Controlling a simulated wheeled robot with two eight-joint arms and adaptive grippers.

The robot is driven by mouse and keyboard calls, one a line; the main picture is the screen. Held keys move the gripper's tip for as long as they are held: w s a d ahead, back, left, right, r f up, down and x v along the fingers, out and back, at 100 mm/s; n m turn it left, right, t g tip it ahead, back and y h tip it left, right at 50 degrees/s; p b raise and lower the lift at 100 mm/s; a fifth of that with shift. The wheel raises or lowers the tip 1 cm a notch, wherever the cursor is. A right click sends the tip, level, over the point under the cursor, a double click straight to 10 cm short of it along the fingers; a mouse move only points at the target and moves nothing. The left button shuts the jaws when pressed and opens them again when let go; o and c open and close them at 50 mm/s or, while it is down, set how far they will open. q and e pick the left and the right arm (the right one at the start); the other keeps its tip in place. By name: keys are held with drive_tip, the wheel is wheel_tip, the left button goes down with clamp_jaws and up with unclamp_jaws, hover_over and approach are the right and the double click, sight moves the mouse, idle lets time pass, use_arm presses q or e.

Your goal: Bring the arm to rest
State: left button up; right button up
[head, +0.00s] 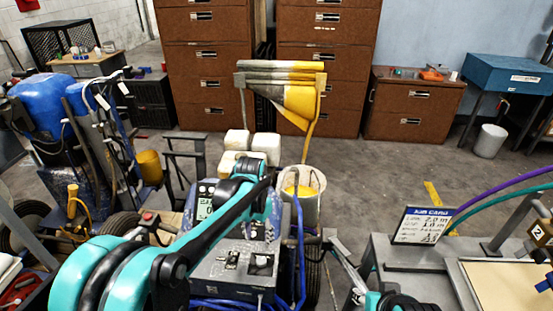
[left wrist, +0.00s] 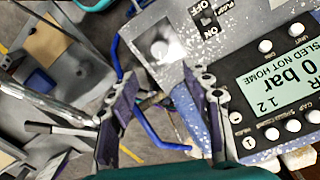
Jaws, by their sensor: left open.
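My left arm comes in from the lower left in the head view, teal and black, and bends over the line striper. Its gripper (head: 258,229) points down near the machine's grey control panel (head: 225,268) and is small and partly hidden by the wrist. In the left wrist view the two dark fingers of the left gripper (left wrist: 160,76) stand apart with nothing between them. The display (left wrist: 275,85) beside them reads "0 bar" and "SLED NOT HOME", upside down. A teal and black part of my right arm shows at the bottom edge of the head view; its fingers cannot be made out.
A yellow-and-grey draped cloth (head: 300,92) and a white bucket (head: 303,186) stand behind the panel. Blue hoses (head: 299,240) run down its right side. A sign (head: 423,226) stands on a grey bench at right. Open floor (head: 380,170) lies beyond.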

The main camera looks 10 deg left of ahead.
use_arm(q)
drive_tip(key=s+a+r+n+t, duration=0.2)
drive_tip(key=s+a+t, duration=0.1)
drive_tip(key=s, duration=0.6)
drive_tip(key=s+a+r+n+t, duration=0.2)
drive_tip(key=s+a+t, duration=0.1)
drive_tip(key=s, duration=0.6)
drive_tip(key=shift+a+r+t, duration=0.15)
drive_tip(key=shift+r+t, duration=0.2)
drive_tip(key=shift+t, duration=0.35)
